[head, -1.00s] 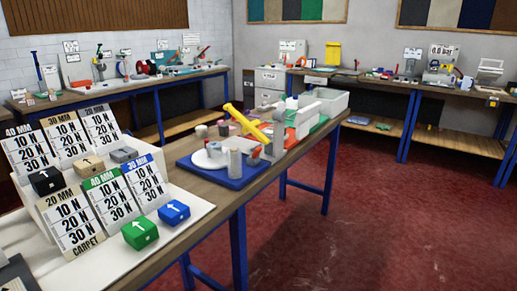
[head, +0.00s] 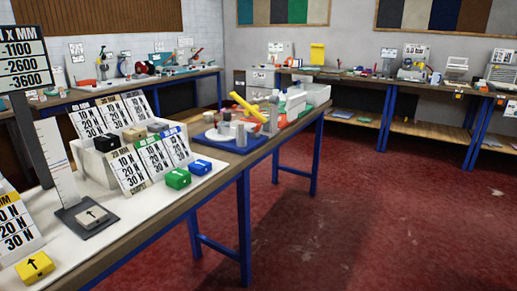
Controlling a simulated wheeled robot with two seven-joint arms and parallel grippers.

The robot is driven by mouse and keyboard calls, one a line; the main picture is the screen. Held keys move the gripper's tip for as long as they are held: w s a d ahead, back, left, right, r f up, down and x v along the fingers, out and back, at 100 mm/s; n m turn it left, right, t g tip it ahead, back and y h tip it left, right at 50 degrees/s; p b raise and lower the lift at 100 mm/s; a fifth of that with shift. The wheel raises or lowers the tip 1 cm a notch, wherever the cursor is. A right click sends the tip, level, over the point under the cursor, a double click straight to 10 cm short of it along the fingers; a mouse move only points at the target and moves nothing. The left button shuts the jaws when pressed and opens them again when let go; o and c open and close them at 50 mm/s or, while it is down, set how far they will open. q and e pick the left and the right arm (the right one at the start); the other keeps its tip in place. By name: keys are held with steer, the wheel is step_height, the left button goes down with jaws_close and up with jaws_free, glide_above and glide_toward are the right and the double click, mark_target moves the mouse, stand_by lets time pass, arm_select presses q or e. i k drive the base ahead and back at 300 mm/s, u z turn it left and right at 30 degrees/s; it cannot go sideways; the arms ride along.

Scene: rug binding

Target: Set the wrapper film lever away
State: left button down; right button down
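A long yellow lever (head: 247,106) slants down to the right on a small machine at the far end of the long table. The machine has a blue base plate (head: 243,149) with a pale round disc and small cylinders on it. No label names the wrapper film lever, so I cannot tell for sure that this is it. Its lower end is partly hidden among grey and white parts. Neither of my grippers is in view.
The long table (head: 130,238) holds sign cards, a green block (head: 178,178), a blue block (head: 200,168), a yellow block (head: 35,267) and a grey scale stand (head: 88,214). Benches with tools line both walls. The red floor (head: 370,220) to the right is clear.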

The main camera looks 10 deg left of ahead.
mark_target(257, 127)
steer(key=k, duration=0.35)
steer(key=z, duration=0.9)
steer(key=i, duration=1.35)
steer(key=u, duration=0.75)
